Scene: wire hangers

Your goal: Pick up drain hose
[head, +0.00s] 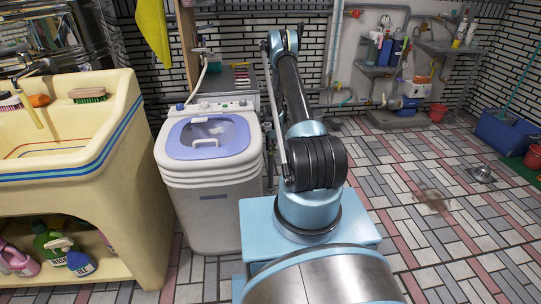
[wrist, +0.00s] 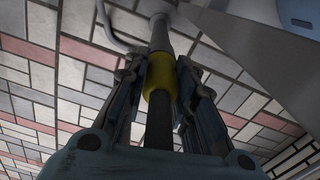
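My gripper (wrist: 160,72) shows in the wrist view, with its two dark fingers apart on either side of a tube. The tube, which looks like the drain hose (wrist: 160,36), is grey at the far end, with a yellow band (wrist: 160,72) between the fingers and a dark part nearer the palm. The fingers are close beside the band; I cannot tell whether they press on it. In the head view my gripper is hidden behind my arm and the washing machine (head: 211,175), a white top-loader with a lilac lid.
A yellow sink unit (head: 150,190) stands left of the washing machine, with bottles (head: 60,250) below. A floor drain (head: 482,174) lies at the right; the tiled floor there is largely clear.

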